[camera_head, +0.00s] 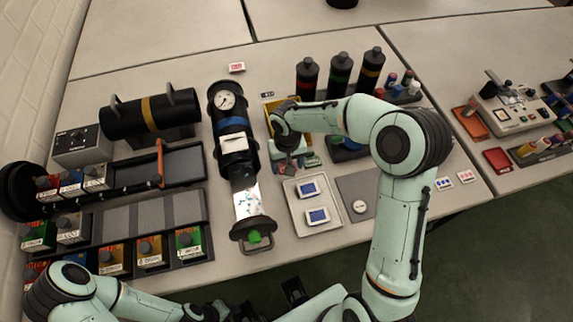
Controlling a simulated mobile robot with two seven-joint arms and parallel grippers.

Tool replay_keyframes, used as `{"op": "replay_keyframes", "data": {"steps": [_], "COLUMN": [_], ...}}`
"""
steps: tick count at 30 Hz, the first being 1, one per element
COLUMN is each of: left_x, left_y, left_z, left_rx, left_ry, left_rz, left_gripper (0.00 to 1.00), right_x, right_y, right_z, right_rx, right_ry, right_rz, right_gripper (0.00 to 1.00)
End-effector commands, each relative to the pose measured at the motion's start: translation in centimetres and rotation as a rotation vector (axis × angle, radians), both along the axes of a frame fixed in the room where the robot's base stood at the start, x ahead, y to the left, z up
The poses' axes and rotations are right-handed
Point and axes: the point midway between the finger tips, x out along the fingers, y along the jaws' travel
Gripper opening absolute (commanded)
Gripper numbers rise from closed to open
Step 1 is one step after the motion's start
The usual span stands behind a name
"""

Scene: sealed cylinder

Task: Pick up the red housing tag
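A small white tag with a red border (237,67) lies flat on the table behind the black cylinder with a gauge; it looks like the red housing tag. Two blue-bordered tags (308,189) lie in a pale tray near the front middle. My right gripper (289,163) points down beside the yellow bin, to the right of the cylinder and well in front of the red tag. Its fingers are small and partly hidden, so its opening is unclear. My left gripper (238,313) is low at the bottom edge, away from the table objects, and its fingers are not clear.
A black cylinder with a yellow band (150,113) is at left. Dark bottles (338,76) stand at back right. The table around the red tag is clear.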

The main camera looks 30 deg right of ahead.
Motion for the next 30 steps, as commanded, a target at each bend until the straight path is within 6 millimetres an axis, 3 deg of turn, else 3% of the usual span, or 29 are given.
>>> {"op": "replay_keyframes", "data": {"steps": [1, 2, 5, 6, 15, 20, 26, 30], "left_x": [0.0, 0.0, 0.0, 0.0, 0.0, 0.0, 0.2, 0.4], "left_y": [0.0, 0.0, 0.0, 0.0, 0.0, 0.0, 0.0, 0.0], "left_z": [0.0, 0.0, 0.0, 0.0, 0.0, 0.1, 0.5, 1.0], "left_rx": [0.0, 0.0, 0.0, 0.0, 0.0, 0.0, 0.0, 0.0], "left_ry": [0.0, 0.0, 0.0, 0.0, 0.0, 0.0, -0.002, -0.004], "left_rz": [0.0, 0.0, 0.0, 0.0, 0.0, 0.0, 0.0, 0.0], "left_gripper": [0.43, 0.43, 0.43, 0.43, 0.43, 0.43, 0.43, 0.43], "right_x": [0.0, 0.0, 0.0, 0.0, 0.0, 0.1, 0.2, 0.2], "right_y": [0.0, 0.0, 0.0, 0.0, 0.0, 0.0, 0.0, 0.0], "right_z": [0.0, 0.0, 0.0, 0.0, 0.2, 1.2, 4.8, 9.0], "right_rx": [0.0, 0.0, 0.0, 0.0, 0.0, -0.001, -0.002, 0.0], "right_ry": [0.0, 0.0, -0.001, -0.001, -0.001, -0.005, -0.008, -0.01], "right_rz": [0.0, 0.0, 0.0, 0.0, 0.0, -0.001, -0.001, -0.001], "right_gripper": [0.7, 0.64, 0.31, 0.28, 0.28, 0.28, 0.28, 0.28]}}
